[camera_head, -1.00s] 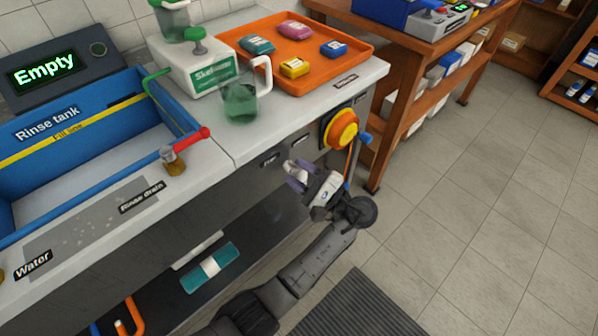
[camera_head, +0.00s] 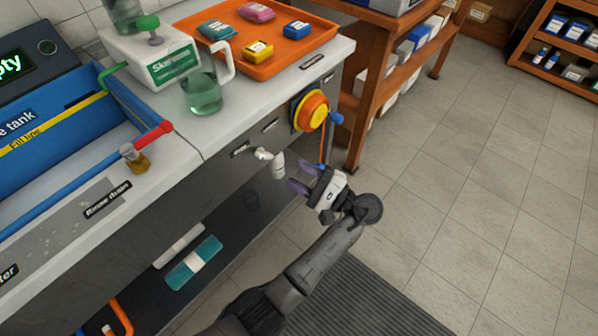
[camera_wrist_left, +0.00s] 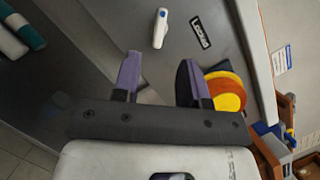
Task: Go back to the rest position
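My left gripper (camera_head: 302,178) has purple fingers and hangs in front of the counter's grey front, below the orange and yellow round knob. It is open and empty; in the left wrist view its two fingers (camera_wrist_left: 160,80) stand apart with nothing between them. A small white handle (camera_head: 270,158) on the counter front lies just beyond the fingertips, apart from them; it also shows in the left wrist view (camera_wrist_left: 160,28). My right gripper is not in view.
The round knob (camera_head: 312,111) sticks out of the counter front near the gripper. An orange tray (camera_head: 286,55) with colored packs and a green-liquid jug (camera_head: 204,94) stand on the counter. A wooden table (camera_head: 382,62) stands behind. Open tiled floor (camera_head: 470,200) lies to the right.

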